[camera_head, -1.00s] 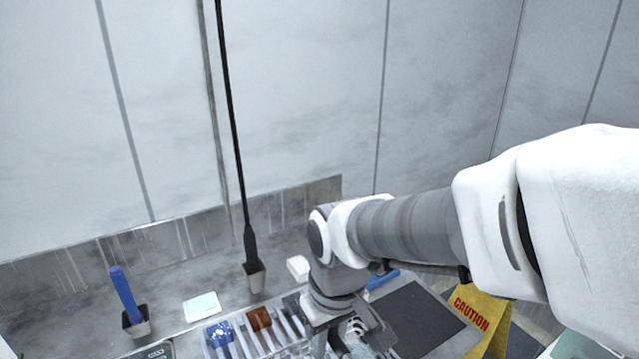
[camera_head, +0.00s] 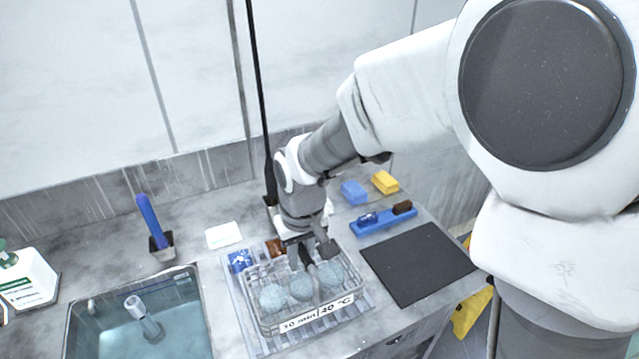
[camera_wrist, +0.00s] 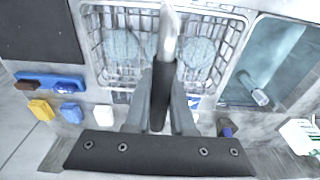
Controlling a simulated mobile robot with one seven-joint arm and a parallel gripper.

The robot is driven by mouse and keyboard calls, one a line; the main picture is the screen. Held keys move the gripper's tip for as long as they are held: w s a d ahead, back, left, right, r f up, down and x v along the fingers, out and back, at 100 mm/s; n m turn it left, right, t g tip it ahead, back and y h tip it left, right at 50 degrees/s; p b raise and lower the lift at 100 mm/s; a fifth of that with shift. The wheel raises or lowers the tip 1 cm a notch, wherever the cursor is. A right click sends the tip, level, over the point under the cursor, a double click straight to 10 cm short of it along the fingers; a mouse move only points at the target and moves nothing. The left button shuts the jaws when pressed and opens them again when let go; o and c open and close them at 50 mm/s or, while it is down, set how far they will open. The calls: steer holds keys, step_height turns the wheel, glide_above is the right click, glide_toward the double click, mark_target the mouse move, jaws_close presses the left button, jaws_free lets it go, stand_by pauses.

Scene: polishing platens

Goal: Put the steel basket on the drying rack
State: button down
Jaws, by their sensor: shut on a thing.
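The steel basket (camera_head: 318,313) is a wire mesh tray with a "10 min / 40 °C" label on its front. Several pale blue round pieces lie in it. My gripper (camera_head: 312,262) is shut on the basket's central upright handle; the wrist view also shows the basket (camera_wrist: 93,45) beneath my gripper (camera_wrist: 163,85). The drying rack (camera_head: 238,308), a grey ribbed tray, shows around the left and front of the basket. The basket is level over the rack and hides most of it. I cannot tell whether they touch.
A sink (camera_head: 140,320) with bluish liquid is left of the rack. A black mat (camera_head: 415,262) lies to the right. A blue holder (camera_head: 383,222), blue sponge (camera_head: 354,192) and yellow sponge (camera_head: 385,182) are behind. A blue-handled tool (camera_head: 152,222) stands at the left.

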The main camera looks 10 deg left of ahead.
mark_target(299, 280)
steer(key=shift+w+a+f, duration=0.25)
steer(key=shift+a, duration=0.05)
steer(key=shift+f, duration=1.95)
steer(key=shift+f, duration=0.2)
steer(key=c, duration=0.8)
jaws_free()
steer(key=shift+o, duration=0.2)
steer(key=shift+r, duration=0.1)
